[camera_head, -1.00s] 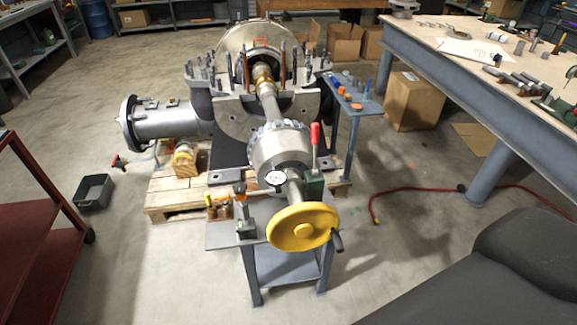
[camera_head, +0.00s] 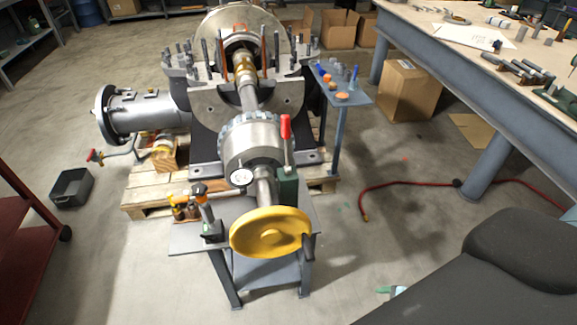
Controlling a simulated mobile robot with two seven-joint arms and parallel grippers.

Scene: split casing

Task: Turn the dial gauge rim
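The dial gauge (camera_head: 241,177) is small, with a white round face and a dark rim. It sits at the front left of the grey cylindrical coupling, above the yellow handwheel (camera_head: 270,232). A stand with an orange-topped post (camera_head: 205,210) is on the small bench to its left. The marks on the gauge face are too small to read. Nothing of mine touches the gauge. My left gripper is not in view. A small pale and teal piece (camera_head: 392,291) shows at the edge of a large dark shape at lower right; I cannot tell whether it is part of my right gripper.
A lever with a red handle (camera_head: 285,128) stands right of the gauge. The split casing (camera_head: 205,120) is behind it on a pallet (camera_head: 140,195). A red hose (camera_head: 410,186) lies on the floor at right. A red cart (camera_head: 22,235) stands at left.

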